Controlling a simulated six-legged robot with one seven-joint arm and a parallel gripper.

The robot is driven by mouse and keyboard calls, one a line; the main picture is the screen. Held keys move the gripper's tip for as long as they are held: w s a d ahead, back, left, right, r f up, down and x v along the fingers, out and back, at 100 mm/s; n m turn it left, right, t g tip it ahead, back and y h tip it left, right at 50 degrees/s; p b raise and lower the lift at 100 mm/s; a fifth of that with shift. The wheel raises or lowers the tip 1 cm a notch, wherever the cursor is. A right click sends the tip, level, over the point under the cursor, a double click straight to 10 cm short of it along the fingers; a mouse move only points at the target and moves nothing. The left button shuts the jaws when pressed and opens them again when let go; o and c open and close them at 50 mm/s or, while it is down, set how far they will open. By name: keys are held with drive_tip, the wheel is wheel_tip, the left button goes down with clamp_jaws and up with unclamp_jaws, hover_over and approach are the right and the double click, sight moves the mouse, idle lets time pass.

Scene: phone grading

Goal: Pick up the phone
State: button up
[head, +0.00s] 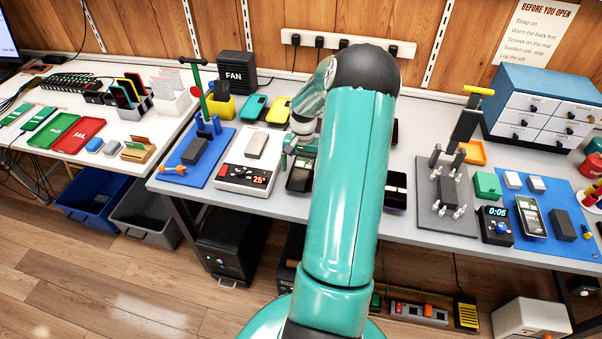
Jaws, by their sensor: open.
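My gripper (300,153) is green and open, with its fingers pointing down at the middle of the grey bench. A dark phone-like device (299,179) lies just in front of and below the fingers. I cannot tell whether the fingers touch it, and my arm hides its right side. Another dark phone-like device (396,191) lies to the right of my arm, partly hidden by it. The frame does not show which phone is meant.
A white heating plate (237,178) reading 25° with a grey block stands left of my gripper. Green and yellow cases (278,110) lie behind. A grey fixture plate (431,220) with upright posts stands right. My arm covers the bench's middle.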

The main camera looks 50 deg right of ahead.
drive_tip(key=c, duration=1.1)
drive_tip(key=shift+r, duration=0.1)
drive_tip(key=shift+c, duration=0.2)
